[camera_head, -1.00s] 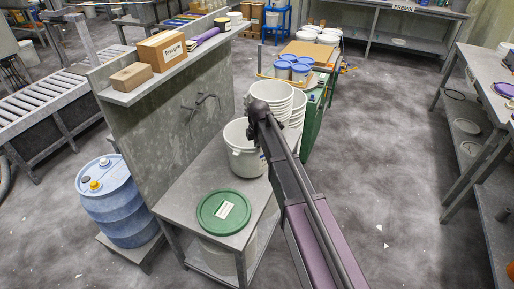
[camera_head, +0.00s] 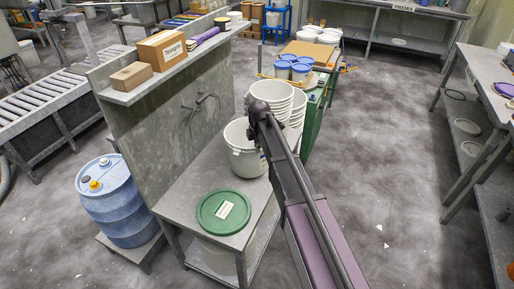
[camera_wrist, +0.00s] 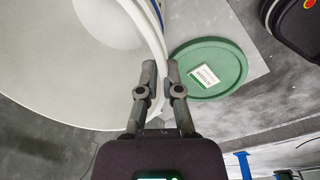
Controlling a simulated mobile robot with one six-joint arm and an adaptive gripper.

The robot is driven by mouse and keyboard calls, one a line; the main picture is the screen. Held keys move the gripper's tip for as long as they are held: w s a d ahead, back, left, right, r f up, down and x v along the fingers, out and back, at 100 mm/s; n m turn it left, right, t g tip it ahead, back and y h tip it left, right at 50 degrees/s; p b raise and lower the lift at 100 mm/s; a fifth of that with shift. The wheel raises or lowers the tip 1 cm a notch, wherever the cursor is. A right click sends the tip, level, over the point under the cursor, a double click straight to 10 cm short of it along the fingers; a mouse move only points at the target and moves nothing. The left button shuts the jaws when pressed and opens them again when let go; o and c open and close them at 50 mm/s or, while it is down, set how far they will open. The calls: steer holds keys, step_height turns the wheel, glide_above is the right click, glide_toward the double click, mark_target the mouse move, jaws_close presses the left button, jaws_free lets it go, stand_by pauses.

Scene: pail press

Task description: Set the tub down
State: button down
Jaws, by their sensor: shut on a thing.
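The tub (camera_head: 245,160) is a white, open-topped pail over the middle of the grey metal bench (camera_head: 190,195). It looks upright, with a small label on its side. My gripper (camera_wrist: 161,68) is shut on the tub's rim, one finger on each side of the wall. The tub's pale inside (camera_wrist: 80,40) fills the upper left of the wrist view.
A green lid (camera_head: 223,211) with a label lies at the bench's near end. Stacked white pails (camera_head: 278,98) stand just behind the tub. An upright panel with a shelf (camera_head: 165,75) borders the bench on the left. A blue drum (camera_head: 117,205) stands beyond it.

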steer(key=shift+f+b, duration=1.5)
steer(key=shift+f, duration=0.1)
steer(key=c, duration=0.7)
jaws_free()
steer(key=o, duration=0.3)
steer(key=shift+r, duration=0.15)
step_height(320, 180, up, 8)
steer(key=p, duration=0.8)
steer(key=shift+d, duration=0.1)
